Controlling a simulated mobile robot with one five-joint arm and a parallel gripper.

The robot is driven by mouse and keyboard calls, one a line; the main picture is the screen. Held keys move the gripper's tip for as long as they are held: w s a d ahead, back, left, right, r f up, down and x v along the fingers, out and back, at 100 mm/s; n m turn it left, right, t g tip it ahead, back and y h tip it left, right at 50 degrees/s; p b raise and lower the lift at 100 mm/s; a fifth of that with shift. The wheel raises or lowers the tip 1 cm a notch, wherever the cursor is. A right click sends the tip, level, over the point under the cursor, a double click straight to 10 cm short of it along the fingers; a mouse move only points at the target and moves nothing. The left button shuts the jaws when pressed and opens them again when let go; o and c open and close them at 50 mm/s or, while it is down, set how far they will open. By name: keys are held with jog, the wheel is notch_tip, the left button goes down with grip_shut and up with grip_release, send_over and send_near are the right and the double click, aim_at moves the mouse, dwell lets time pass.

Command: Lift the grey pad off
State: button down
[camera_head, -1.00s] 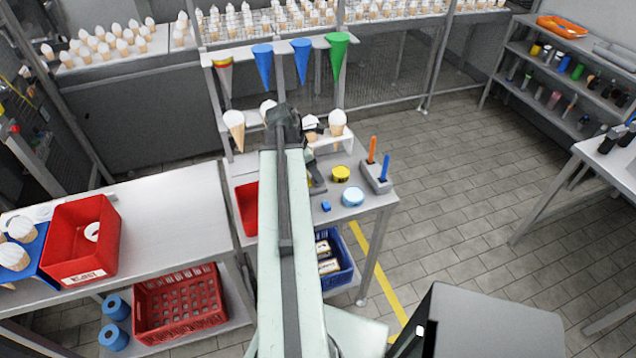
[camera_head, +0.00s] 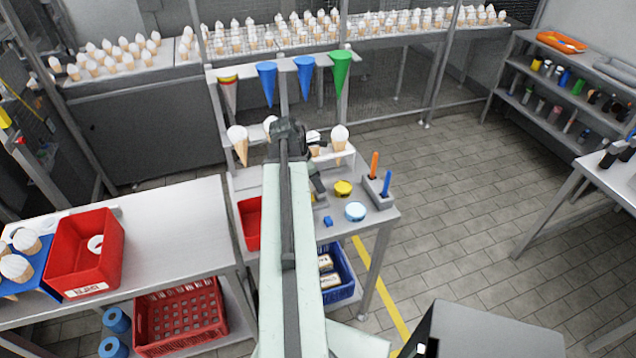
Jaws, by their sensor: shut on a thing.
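My gripper (camera_head: 318,186) is a small dark shape at the end of my arm, low over the small work table (camera_head: 352,238). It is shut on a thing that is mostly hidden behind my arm. A grey patch (camera_head: 321,203) shows just below the fingers and seems to be the grey pad, but its outline and what it rests on are unclear.
A grey holder (camera_head: 379,192) with an orange and a blue stick stands at the table's right edge. A rack (camera_head: 307,154) with ice cream cones and coloured cone sleeves (camera_head: 304,76) stands behind. A red bin (camera_head: 249,222) is left of my arm. The floor to the right is clear.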

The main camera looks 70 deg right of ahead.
notch_tip(320, 180, up, 13)
jog(key=p, duration=1.1)
jog(key=shift+p, duration=0.4)
notch_tip(320, 180, down, 11)
jog(key=b, duration=1.1)
jog(key=shift+s+r, duration=0.1)
jog(key=shift+r, duration=0.1)
